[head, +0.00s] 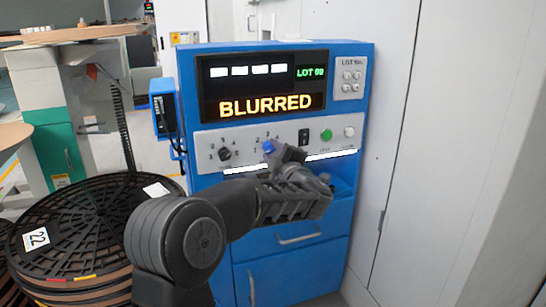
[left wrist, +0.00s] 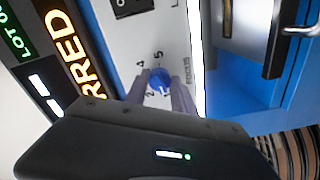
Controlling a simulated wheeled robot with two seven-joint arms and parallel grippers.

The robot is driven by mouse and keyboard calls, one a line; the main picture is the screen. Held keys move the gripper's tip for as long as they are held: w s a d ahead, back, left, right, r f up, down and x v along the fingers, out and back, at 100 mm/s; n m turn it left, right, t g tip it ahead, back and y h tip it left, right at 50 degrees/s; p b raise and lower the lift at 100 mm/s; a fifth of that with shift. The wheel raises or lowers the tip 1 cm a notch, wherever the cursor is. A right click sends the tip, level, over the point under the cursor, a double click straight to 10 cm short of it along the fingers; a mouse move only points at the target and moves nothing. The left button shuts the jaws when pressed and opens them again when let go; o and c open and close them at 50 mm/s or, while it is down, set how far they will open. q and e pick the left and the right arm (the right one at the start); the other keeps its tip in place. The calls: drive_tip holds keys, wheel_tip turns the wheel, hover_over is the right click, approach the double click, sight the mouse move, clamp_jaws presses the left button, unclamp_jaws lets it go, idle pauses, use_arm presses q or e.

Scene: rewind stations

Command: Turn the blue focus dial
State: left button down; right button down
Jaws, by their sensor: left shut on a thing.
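The blue focus dial (head: 268,146) sits on the light grey control panel of a blue machine, with numbers printed around it. In the left wrist view the dial (left wrist: 160,80) is between the two fingers of my left gripper (left wrist: 160,92), with a white pointer mark on its face. My left gripper (head: 277,151) is shut on the dial, and its arm hides part of the panel below. The display (head: 265,104) above reads BLURRED in orange letters. My right gripper is in neither view.
A black dial (head: 224,154) is left of the blue one. A black switch (head: 304,137), a green button (head: 326,135) and a white button (head: 349,132) are to the right. Black slotted reels (head: 85,225) stand at the left. A white wall closes off the right.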

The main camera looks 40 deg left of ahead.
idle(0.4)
use_arm(q)
drive_tip(key=c, duration=1.1)
unclamp_jaws()
drive_tip(key=shift+o, duration=0.2)
drive_tip(key=p+v, duration=0.1)
drive_tip(key=v, duration=0.6)
drive_tip(key=shift+s+d, duration=0.25)
drive_tip(key=shift+d, duration=0.1)
